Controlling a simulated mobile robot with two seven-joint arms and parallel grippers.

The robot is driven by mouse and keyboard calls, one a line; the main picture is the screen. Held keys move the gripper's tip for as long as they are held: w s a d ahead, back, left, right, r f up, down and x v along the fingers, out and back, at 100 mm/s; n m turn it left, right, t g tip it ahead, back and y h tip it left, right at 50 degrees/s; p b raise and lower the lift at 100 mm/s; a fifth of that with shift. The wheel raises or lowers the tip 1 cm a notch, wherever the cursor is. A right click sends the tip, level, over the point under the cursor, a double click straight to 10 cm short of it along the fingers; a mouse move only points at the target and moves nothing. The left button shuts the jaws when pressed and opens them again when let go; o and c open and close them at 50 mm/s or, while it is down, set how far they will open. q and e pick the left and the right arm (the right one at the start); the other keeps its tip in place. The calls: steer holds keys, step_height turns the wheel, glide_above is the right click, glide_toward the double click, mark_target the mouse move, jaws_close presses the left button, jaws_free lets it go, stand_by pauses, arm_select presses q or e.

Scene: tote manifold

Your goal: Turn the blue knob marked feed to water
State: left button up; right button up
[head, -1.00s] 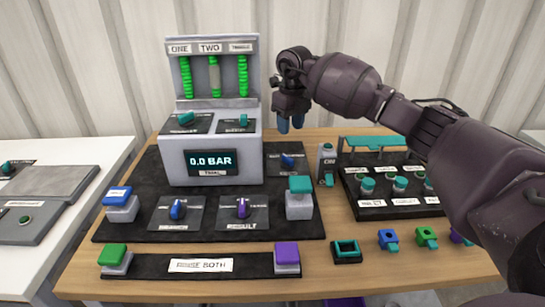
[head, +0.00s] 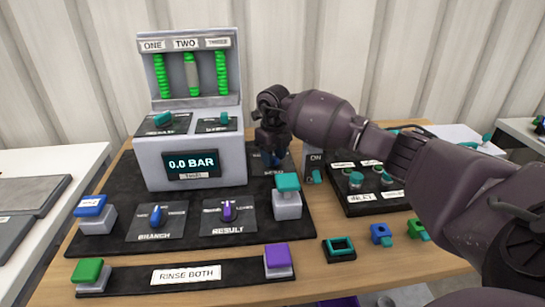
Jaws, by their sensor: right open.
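The blue knob in the plate at the back right of the black board, beside the grey unit, is mostly hidden by my right gripper. Its dark plate (head: 285,168) shows around the gripper, and its label is too small to read surely. My right gripper (head: 271,151) is open, pointing down, over or right at that knob; I cannot tell whether it touches. The knob's pointer direction is hidden. My left gripper is not in view.
The grey unit (head: 190,165) reads 0.0 BAR. A blue branch knob (head: 156,215), a purple result knob (head: 227,210) and a teal button (head: 288,183) stand in front. A small upright switch box (head: 314,167) is close on the right.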

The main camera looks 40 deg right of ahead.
stand_by(0.3)
jaws_close()
